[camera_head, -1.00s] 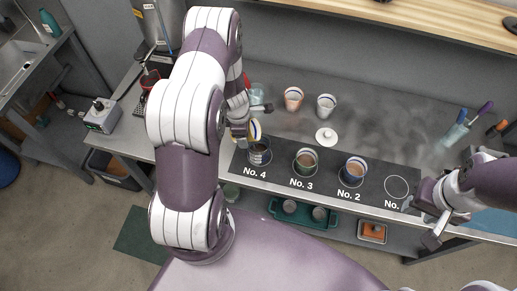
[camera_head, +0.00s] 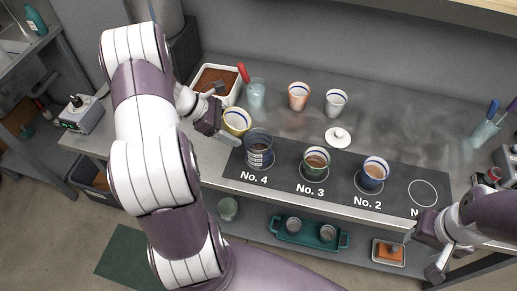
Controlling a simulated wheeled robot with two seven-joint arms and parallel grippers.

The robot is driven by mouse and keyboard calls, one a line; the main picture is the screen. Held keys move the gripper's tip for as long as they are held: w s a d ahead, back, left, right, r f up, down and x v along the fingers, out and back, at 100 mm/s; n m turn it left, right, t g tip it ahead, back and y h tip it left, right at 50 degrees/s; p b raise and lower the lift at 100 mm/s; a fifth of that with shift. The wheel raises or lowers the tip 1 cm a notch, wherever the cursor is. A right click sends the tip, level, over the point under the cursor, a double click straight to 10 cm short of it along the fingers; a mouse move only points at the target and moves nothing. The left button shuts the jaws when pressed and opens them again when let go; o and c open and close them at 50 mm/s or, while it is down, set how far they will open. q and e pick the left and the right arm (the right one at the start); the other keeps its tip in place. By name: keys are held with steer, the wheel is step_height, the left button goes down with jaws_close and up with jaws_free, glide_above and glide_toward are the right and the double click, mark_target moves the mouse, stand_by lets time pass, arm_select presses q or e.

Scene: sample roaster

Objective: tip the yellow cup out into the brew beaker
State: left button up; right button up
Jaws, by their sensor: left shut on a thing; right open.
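The yellow cup (camera_head: 237,121) is held by my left gripper (camera_head: 222,127), which is shut on it from the left. The cup is roughly upright, its mouth facing up; I see a pale inside with a blue ring, and its bottom is hidden. The brew beaker (camera_head: 259,151), clear with pale markings, stands on No. 4 of the dark mat, just right of and in front of the cup. What the beaker holds is hard to tell. My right gripper (camera_head: 436,250) is open and empty at the bench's front right.
A cup with brown content (camera_head: 315,163) stands on No. 3 and a blue cup (camera_head: 372,173) on No. 2. Behind are an orange cup (camera_head: 299,96), a white cup (camera_head: 335,103), a white lid (camera_head: 338,137) and a bin of brown stuff (camera_head: 218,80).

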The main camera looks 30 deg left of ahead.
arm_select(q)
steer(key=f+h+b, duration=0.1)
steer(key=f+b, duration=0.1)
steer(key=a+f+t+h+b, duration=0.1)
steer(key=f+b, duration=0.1)
steer(key=b, duration=0.1)
steer(key=a+f+h+b, duration=0.1)
steer(key=f+b, duration=0.2)
steer(key=shift+s+t, duration=0.3)
steer(key=shift+s, duration=0.1)
steer(key=shift+a+h+b, duration=0.2)
steer(key=shift+h+b, duration=0.3)
steer(key=shift+b, duration=0.25)
steer(key=shift+s+t, duration=0.1)
steer(key=shift+t, duration=0.2)
